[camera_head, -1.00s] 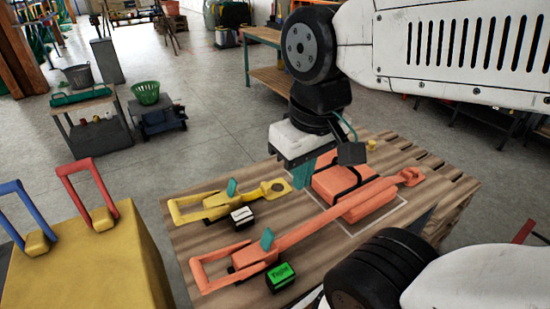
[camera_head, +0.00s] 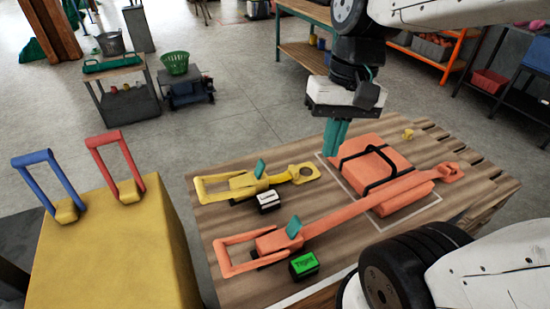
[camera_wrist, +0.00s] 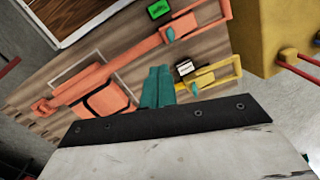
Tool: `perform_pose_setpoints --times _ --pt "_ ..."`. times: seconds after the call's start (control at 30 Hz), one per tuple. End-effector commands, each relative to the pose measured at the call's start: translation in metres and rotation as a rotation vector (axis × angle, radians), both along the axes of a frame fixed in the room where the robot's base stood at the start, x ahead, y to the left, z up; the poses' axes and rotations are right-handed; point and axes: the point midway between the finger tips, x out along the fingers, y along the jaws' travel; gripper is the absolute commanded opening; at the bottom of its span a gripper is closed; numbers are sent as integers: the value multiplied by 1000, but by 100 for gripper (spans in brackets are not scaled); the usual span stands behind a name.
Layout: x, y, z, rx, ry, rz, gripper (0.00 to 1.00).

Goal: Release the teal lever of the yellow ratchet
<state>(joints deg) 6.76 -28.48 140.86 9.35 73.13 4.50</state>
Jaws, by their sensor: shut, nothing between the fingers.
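The yellow ratchet (camera_head: 243,183) lies on the wooden table, with its looped handle at the left and a ring end at the right. Its teal lever (camera_head: 260,168) stands up tilted from the ratchet body. In the wrist view the yellow ratchet (camera_wrist: 202,78) is right of the fingers, and its teal lever (camera_wrist: 194,88) shows small beside them. My gripper (camera_head: 335,150) points down above the table, right of the ratchet's ring end and apart from it. Its teal fingers are closed together and empty, also in the wrist view (camera_wrist: 159,72).
An orange ratchet (camera_head: 280,240) with its own teal lever (camera_head: 294,227) lies in front, its strap running to an orange block (camera_head: 375,165). A white-faced box (camera_head: 268,200) and a green display box (camera_head: 304,264) sit nearby. A yellow cabinet (camera_head: 110,245) with red and blue handles stands left.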

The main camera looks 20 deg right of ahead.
Motion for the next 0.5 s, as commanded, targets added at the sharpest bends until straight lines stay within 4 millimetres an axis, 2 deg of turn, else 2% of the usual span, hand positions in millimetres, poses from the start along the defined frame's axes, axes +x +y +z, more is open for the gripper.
perform_pose_setpoints --times 0.03,0.27,0.5 --pt "12 -2 -5 37 51 -57 0" --pt "64 -10 -28 214 247 -312 0" --pt "119 -34 -65 405 440 -583 0"
